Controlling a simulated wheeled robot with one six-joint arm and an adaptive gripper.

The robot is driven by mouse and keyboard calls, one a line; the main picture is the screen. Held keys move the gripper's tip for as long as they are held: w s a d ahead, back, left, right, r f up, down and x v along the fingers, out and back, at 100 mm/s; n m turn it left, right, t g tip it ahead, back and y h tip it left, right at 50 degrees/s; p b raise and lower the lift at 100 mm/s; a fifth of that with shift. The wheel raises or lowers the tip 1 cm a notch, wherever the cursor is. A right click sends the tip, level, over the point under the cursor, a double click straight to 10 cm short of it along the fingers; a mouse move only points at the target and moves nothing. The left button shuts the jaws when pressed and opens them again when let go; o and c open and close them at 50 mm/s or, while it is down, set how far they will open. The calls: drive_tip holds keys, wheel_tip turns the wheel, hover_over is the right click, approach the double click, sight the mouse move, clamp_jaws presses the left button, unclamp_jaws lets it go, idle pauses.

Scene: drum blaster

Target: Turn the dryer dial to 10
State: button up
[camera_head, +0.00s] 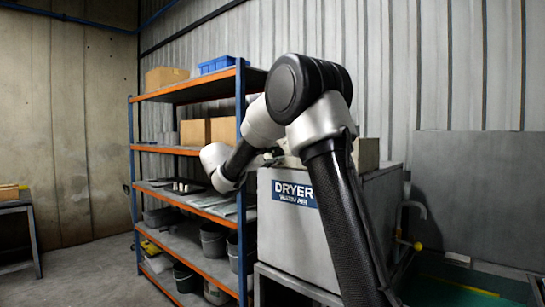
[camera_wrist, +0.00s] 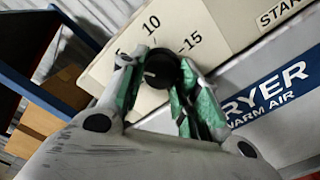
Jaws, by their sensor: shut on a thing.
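The black round dryer dial (camera_wrist: 161,68) is on a cream control panel (camera_wrist: 222,24) in the wrist view. The numbers 5, 10 and 15 are printed around it, with 10 above the dial. A small pale mark on the dial appears to point left; its exact setting is hard to read. My gripper (camera_wrist: 160,82) has its green-padded fingers on either side of the dial and is shut on it. In the head view the grey dryer (camera_head: 290,235) stands behind my arm, which hides the dial.
A blue and orange shelf rack (camera_head: 190,152) with boxes and buckets stands left of the dryer, close to my arm. A yellow-tipped handle (camera_head: 417,245) is at the right. A small table (camera_head: 18,206) is at the far left, with open floor before the rack.

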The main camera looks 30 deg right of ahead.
drive_tip(key=m, duration=1.2)
idle(0.5)
drive_tip(key=o, duration=1)
drive_tip(key=v, duration=1.2)
drive_tip(key=shift+r, duration=0.1)
